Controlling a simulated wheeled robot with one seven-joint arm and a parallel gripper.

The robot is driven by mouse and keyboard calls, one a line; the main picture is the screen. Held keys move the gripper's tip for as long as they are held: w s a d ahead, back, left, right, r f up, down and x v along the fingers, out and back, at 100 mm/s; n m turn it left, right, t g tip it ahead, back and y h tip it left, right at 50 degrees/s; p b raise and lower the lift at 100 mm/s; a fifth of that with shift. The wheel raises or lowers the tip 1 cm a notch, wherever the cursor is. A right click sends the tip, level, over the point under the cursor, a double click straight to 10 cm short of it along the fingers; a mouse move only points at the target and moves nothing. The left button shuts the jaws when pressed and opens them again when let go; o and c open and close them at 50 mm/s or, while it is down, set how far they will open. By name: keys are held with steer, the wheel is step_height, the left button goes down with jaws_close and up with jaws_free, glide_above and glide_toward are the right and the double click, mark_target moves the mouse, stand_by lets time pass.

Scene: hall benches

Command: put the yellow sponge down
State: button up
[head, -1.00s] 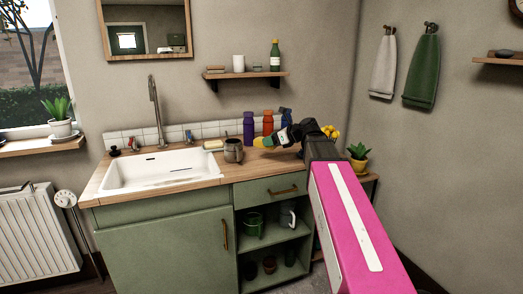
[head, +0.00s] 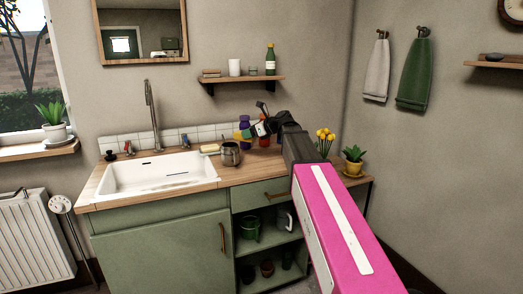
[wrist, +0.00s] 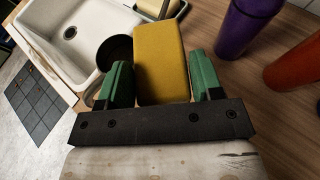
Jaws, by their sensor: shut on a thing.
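The yellow sponge (wrist: 160,58) is held in my gripper (wrist: 162,84), between its green fingers in the wrist view. In the head view the sponge (head: 243,134) shows small at the tip of my gripper (head: 257,130), raised above the wooden counter (head: 265,169). The sponge is clear of the counter, near the grey mug (head: 230,154) and in front of the bottles. In the wrist view the sponge partly hides the dark round mug (wrist: 115,48).
The white sink (head: 158,176) is at the left. A purple bottle (wrist: 246,25) and an orange bottle (wrist: 293,68) stand close on the right in the wrist view. A pale block (head: 209,149) lies behind the mug. Yellow flowers (head: 325,134) and a potted plant (head: 354,154) stand farther right.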

steer(key=w+d+f, duration=0.1)
steer(key=d, duration=0.1)
steer(key=w+d+f, duration=0.4)
steer(key=shift+d, duration=0.25)
steer(key=shift+w+d+f, duration=0.1)
steer(key=shift+f, duration=1.95)
steer(key=shift+f, duration=0.15)
steer(key=o, duration=0.9)
